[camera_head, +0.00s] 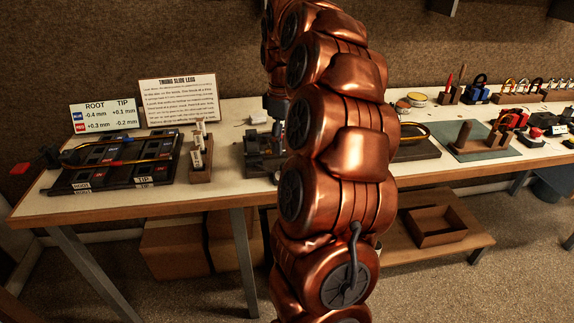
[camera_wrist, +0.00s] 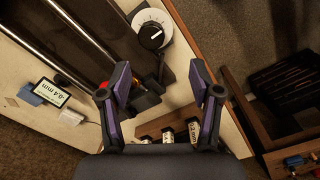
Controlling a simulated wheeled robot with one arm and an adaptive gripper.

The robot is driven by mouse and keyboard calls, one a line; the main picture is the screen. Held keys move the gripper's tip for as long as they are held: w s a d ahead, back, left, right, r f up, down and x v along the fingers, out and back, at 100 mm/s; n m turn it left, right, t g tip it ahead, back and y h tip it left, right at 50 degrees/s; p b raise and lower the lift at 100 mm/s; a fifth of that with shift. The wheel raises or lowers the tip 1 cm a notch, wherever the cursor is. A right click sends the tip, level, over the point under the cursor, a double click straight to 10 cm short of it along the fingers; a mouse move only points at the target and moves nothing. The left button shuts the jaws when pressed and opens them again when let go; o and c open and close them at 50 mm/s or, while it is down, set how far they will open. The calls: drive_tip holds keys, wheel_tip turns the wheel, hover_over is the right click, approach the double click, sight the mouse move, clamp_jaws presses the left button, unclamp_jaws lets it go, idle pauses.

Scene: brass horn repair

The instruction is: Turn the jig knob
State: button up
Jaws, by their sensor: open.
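The jig knob (camera_wrist: 151,37) is in the wrist view, top centre. It is a black round knob with a white pointer line, set on a white dial plate, beside long dark rails (camera_wrist: 70,50). My gripper (camera_wrist: 166,90) is open, with its two purple-and-black fingers spread and nothing held between them. The knob lies beyond the fingertips, nearer the left finger's side, apart from both in the picture. In the head view I cannot make out the knob; my copper-coloured arm hides the middle of the bench.
A small screen (camera_wrist: 51,93) reads -0.4 mm. A wooden block with labelled pieces (camera_wrist: 168,135) stands below the fingers in the wrist view.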

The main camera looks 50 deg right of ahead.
drive_tip(key=shift+s+d+f, duration=0.1)
drive_tip(key=shift+d+f, duration=0.2)
drive_tip(key=shift+d, duration=0.4)
drive_tip(key=shift+f+p, duration=0.6)
drive_tip(key=shift+f, duration=3.15)
drive_tip(key=c, duration=1.1)
